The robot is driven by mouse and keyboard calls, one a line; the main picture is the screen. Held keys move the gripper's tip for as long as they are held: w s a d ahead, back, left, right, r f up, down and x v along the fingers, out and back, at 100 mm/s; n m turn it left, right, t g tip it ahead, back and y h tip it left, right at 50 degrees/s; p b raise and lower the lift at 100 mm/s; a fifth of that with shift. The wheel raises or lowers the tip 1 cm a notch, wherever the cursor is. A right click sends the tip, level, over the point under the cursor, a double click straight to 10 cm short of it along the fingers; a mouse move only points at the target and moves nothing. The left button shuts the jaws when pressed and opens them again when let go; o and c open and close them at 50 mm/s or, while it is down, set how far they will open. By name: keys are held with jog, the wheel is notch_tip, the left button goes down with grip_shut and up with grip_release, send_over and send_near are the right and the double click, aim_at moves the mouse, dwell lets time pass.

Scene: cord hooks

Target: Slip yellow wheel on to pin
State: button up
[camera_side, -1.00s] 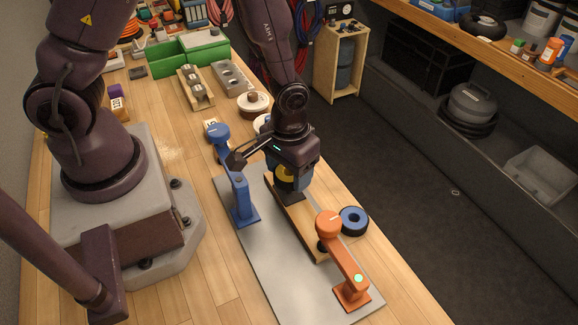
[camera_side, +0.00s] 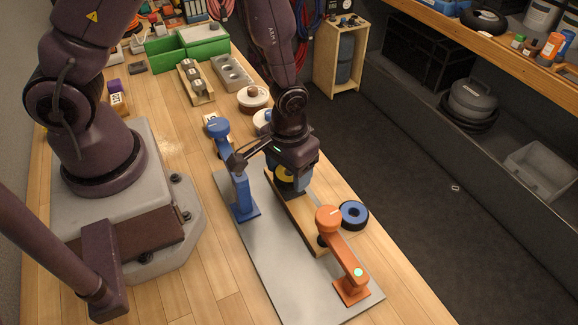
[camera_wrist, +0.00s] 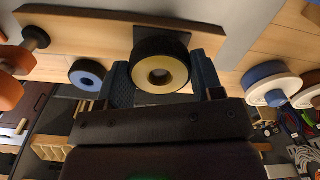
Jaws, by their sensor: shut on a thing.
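The yellow wheel (camera_wrist: 176,70) with a thick black tyre sits between the two blue fingers of my gripper (camera_wrist: 163,84), which is shut on it. In the side view my gripper (camera_side: 288,176) holds the yellow wheel (camera_side: 284,174) at the far end of a wooden board (camera_side: 302,213), close above or against it; contact is not clear. A dark peg (camera_wrist: 36,38), which may be the pin, stands at the board's other end in the wrist view. In the side view the orange hook partly hides that peg (camera_side: 322,240).
An orange hook post (camera_side: 350,268) and a blue hook post (camera_side: 241,192) stand on the grey plate (camera_side: 269,268). A blue wheel with a black tyre (camera_side: 354,214) lies right of the board. White and brown round pieces (camera_side: 252,98) lie farther back.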

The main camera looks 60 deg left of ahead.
jog(key=shift+f, duration=0.9)
dwell(0.3)
jog(key=o, duration=1.2)
jog(key=shift+r, duration=3.55)
